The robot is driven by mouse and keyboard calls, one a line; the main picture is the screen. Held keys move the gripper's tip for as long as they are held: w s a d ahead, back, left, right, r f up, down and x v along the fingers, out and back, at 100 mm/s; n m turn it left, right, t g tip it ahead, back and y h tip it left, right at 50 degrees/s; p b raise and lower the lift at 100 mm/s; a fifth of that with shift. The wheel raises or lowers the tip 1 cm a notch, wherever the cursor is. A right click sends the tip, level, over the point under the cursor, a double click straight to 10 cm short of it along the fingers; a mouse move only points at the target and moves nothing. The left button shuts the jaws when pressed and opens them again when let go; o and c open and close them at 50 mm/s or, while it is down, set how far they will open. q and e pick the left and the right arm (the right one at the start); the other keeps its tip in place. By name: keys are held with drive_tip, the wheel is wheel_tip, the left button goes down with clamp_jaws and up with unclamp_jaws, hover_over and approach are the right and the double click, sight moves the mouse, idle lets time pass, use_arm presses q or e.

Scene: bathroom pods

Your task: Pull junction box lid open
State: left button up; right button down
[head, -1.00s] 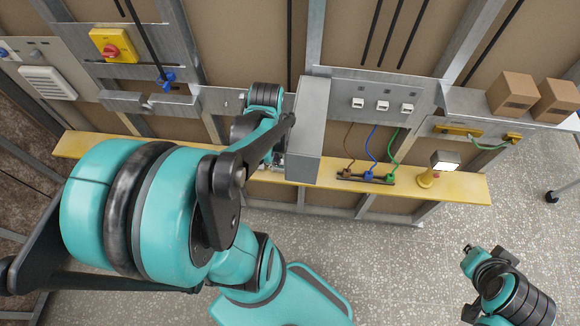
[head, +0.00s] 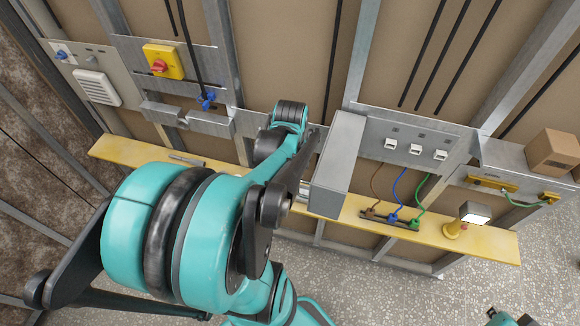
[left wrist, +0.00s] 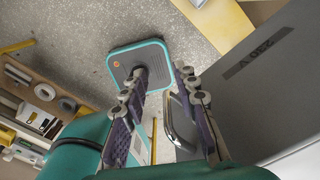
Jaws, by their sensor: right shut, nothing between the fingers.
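The grey junction box (head: 339,160) juts out from the wall frame in the head view. Its grey lid face, marked 230 V, fills the right of the left wrist view (left wrist: 255,85). A metal loop handle (left wrist: 178,125) shows there. My left gripper (left wrist: 164,73) is open, with its purple-padded fingers apart and the handle close beside the right finger. In the head view my left arm hides that gripper at the box's left side. I cannot tell whether the lid is ajar. My right gripper (head: 508,318) is shut and empty, barely showing at the bottom right edge.
A yellow ledge (head: 485,245) runs below the box, bearing a small lamp (head: 466,220). Coloured wires (head: 398,190) hang right of the box. A yellow switch box (head: 163,61) is at upper left. A cardboard box (head: 552,153) stands at right. Speckled floor (head: 390,290) is open below.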

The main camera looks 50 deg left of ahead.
use_arm(q)
wheel_tip(320, 180, up, 11)
drive_tip(key=shift+f, duration=0.15)
